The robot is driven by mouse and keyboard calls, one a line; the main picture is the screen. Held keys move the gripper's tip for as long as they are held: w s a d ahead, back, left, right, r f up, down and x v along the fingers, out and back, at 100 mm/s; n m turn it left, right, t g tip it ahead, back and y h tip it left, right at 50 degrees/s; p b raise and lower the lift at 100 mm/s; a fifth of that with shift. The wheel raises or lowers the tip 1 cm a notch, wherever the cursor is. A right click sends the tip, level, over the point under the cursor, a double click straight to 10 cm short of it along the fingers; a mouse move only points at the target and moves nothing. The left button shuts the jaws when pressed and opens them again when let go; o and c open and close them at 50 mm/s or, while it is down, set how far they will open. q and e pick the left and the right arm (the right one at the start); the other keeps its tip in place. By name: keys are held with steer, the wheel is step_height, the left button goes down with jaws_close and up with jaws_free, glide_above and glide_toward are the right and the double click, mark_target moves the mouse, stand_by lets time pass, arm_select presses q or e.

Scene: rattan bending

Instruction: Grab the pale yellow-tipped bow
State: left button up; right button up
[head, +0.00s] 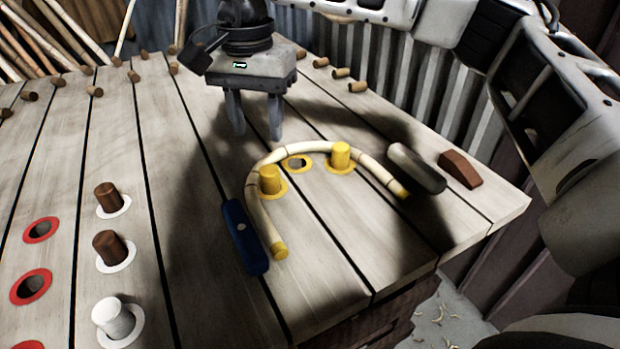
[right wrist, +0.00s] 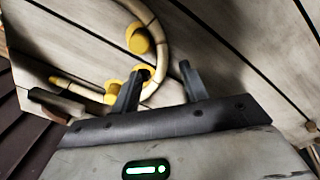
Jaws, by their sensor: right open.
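The pale bow with yellow tips (head: 372,170) lies curved on the wooden table, bent around the far side of two yellow pegs, the left one (head: 270,180) and the right one (head: 341,156). Its two ends point toward the near edge. In the right wrist view the bow (right wrist: 160,32) curves just beyond the fingers, which hide part of it. My right gripper (head: 258,134) is open and empty, above the table behind the bow's arch; its fingers also show in the right wrist view (right wrist: 165,70). My left gripper is not in view.
A blue block (head: 245,236) lies left of the bow; a grey rounded bar (head: 416,167) and a brown wedge (head: 460,169) lie right of it. A yellow-ringed hole (head: 299,163) sits between the pegs. Brown and white pegs stand at left. Short stubs line the back.

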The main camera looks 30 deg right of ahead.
mark_target(260, 164)
steer(key=shift+w+f+b, duration=0.15)
steer(key=shift+f+b, duration=0.45)
steer(key=shift+f, duration=2.85)
steer(key=shift+a, duration=0.1)
jaws_close()
